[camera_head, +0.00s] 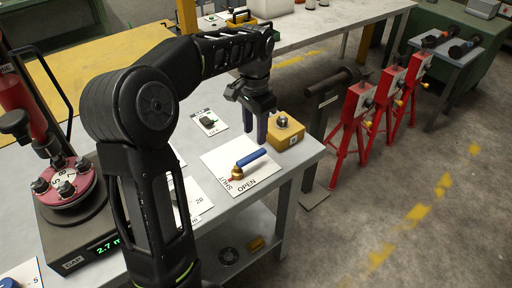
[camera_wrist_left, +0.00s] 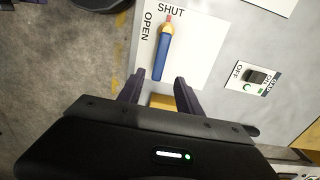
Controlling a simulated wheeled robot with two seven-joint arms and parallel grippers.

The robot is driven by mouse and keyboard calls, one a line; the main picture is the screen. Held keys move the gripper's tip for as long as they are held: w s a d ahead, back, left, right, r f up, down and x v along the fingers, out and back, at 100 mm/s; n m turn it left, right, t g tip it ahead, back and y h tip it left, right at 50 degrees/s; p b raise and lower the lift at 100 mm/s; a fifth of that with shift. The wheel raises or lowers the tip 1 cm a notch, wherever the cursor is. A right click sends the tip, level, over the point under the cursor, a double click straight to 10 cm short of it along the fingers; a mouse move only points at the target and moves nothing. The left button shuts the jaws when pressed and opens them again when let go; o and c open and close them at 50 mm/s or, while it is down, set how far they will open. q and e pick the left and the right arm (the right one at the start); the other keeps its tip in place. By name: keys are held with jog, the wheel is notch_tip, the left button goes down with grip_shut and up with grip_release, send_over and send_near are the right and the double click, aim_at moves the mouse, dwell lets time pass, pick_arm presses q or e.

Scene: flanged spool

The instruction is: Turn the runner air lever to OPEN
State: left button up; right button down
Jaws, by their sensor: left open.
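The runner air lever has a blue handle (camera_head: 250,157) and a brass body with a red tip, on a white plate (camera_head: 262,175) marked SHUT and OPEN. In the left wrist view the blue handle (camera_wrist_left: 160,58) runs down from the red tip (camera_wrist_left: 169,18), which points at the word SHUT; OPEN is off to the left. My left gripper (camera_head: 255,124) is open and empty, just past the handle's free end. In the left wrist view its fingertips (camera_wrist_left: 161,76) appear on either side of that end. I cannot tell its exact height. My right gripper is not in view.
A yellow box with a button (camera_head: 285,132) stands close beside my left gripper at the table corner. A small ON/OFF switch plate (camera_head: 209,122) lies behind the lever. A gauge box with a red dial (camera_head: 70,188) stands at left. Red stands (camera_head: 357,125) are on the floor.

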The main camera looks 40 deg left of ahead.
aim_at(255, 154)
pick_arm(q)
notch_tip(255, 154, down, 8)
jog(key=shift+r+p, duration=0.2)
jog(key=shift+p, duration=0.1)
jog(key=shift+c, duration=0.2)
grip_shut()
dwell(0.3)
dwell(0.9)
